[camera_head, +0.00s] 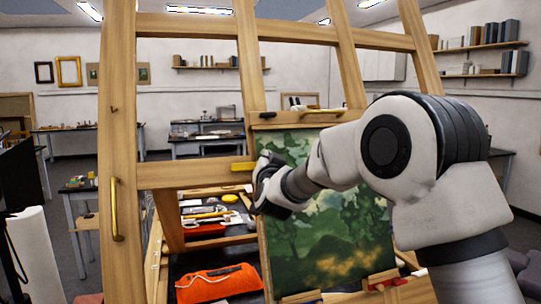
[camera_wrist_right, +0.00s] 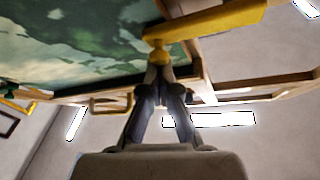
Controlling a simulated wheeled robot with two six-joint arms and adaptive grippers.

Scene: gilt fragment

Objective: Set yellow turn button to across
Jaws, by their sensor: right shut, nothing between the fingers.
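The yellow turn button (camera_head: 242,166) shows as a short bar lying roughly level on the wooden crossbar, beside the left edge of the green painting (camera_head: 340,235). Its right end is hidden behind my right gripper (camera_head: 262,170). In the right wrist view the yellow turn button (camera_wrist_right: 215,24) is a long bar at the top, with a rounded yellow knob below it. My right gripper (camera_wrist_right: 160,75) is shut and empty, its fingertips at or just under that knob; I cannot tell whether they touch. My left gripper is out of view.
A wooden frame (camera_head: 118,130) with upright posts surrounds the painting. A brass handle (camera_head: 115,208) is on its left post. An orange pouch (camera_head: 217,284) and tools lie low behind the frame. Worktables stand farther back.

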